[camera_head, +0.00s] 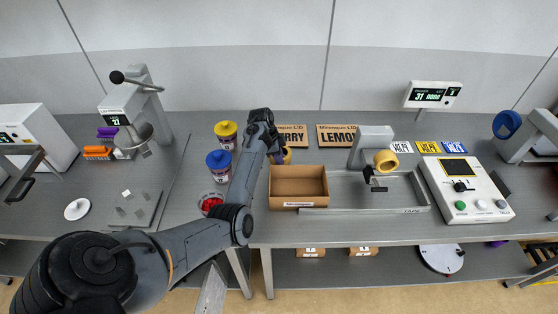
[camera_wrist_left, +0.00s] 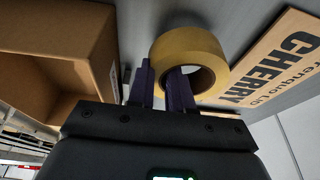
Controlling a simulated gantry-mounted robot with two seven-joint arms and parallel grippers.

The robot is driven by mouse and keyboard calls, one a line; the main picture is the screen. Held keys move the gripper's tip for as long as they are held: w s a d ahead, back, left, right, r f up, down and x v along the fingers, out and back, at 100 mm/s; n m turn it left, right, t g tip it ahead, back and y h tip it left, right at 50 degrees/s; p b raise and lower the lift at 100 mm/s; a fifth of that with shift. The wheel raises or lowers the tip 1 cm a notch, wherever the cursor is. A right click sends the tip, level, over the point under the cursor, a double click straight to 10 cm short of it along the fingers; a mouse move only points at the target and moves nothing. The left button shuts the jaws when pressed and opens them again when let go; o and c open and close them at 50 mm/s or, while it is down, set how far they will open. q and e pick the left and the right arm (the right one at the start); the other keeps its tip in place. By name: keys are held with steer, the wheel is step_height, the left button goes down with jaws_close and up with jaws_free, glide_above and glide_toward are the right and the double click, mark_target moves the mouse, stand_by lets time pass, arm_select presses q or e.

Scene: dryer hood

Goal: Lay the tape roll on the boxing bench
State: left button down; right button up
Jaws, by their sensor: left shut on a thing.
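The tape roll (camera_head: 288,156) is a tan ring just behind the open cardboard box in the head view. My left gripper (camera_head: 279,157) is shut on it, and the arm hides part of the grip. In the left wrist view the roll (camera_wrist_left: 188,45) sits at the fingers (camera_wrist_left: 160,88), one finger in its hole and the other outside its wall. The roll is over or on the grey boxing bench (camera_head: 330,228); I cannot tell if it touches. My right gripper is not in view.
The open box (camera_head: 298,172) stands close in front of the roll. A dispenser with another tape roll (camera_head: 386,160) stands in a tray (camera_head: 422,190). Yellow-lidded (camera_head: 226,130) and blue-lidded (camera_head: 219,160) tubs stand left.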

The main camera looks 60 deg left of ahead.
arm_select(q)
steer(key=shift+f, duration=0.95)
steer(key=c, duration=1)
jaws_free()
steer(key=shift+f, duration=0.15)
steer(key=shift+c, duration=0.2)
steer(key=v, duration=1.2)
steer(key=shift+r, duration=0.25)
